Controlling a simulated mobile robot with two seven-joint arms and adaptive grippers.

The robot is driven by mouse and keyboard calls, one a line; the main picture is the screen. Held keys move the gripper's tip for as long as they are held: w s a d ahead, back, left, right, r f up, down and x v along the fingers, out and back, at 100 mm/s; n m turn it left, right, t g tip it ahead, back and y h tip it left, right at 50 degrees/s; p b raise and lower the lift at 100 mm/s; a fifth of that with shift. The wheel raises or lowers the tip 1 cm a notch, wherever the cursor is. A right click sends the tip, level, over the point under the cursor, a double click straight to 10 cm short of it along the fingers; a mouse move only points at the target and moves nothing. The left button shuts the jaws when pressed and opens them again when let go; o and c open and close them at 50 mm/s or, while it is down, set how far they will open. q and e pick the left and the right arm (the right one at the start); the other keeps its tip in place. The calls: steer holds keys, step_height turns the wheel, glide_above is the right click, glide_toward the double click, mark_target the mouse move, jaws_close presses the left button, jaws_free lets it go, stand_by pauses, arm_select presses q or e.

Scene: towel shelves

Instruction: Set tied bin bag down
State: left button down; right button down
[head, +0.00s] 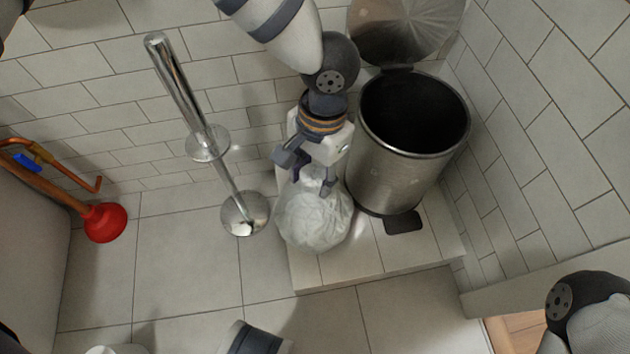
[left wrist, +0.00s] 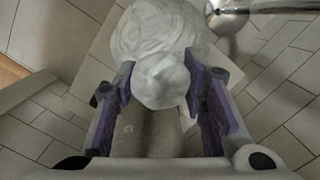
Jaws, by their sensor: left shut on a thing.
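The tied bin bag (head: 313,219) is white, round and crumpled. In the head view it hangs at or just above the left edge of a low tiled step (head: 350,262); I cannot tell whether it touches. My left gripper (head: 311,181) comes down from above and is shut on the bag's knotted top. In the left wrist view the knot of the bag (left wrist: 160,80) sits between the two fingers (left wrist: 160,90), with the bag's body beyond it. The bag hides part of the step's edge.
A metal pedal bin (head: 392,180), lid open and inside dark, stands on the step right of the bag. A chrome stand (head: 246,213) is close on the left. A red plunger (head: 105,222) is far left. Floor (head: 185,255) in front of the stand is clear.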

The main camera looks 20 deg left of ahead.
mark_target(314, 203)
arm_select(q)
steer(key=shift+w+f+b, duration=0.1)
steer(key=shift+f+b, duration=0.35)
steer(key=shift+f, duration=1.15)
steer(key=shift+f, duration=0.15)
steer(key=c, duration=1)
jaws_free()
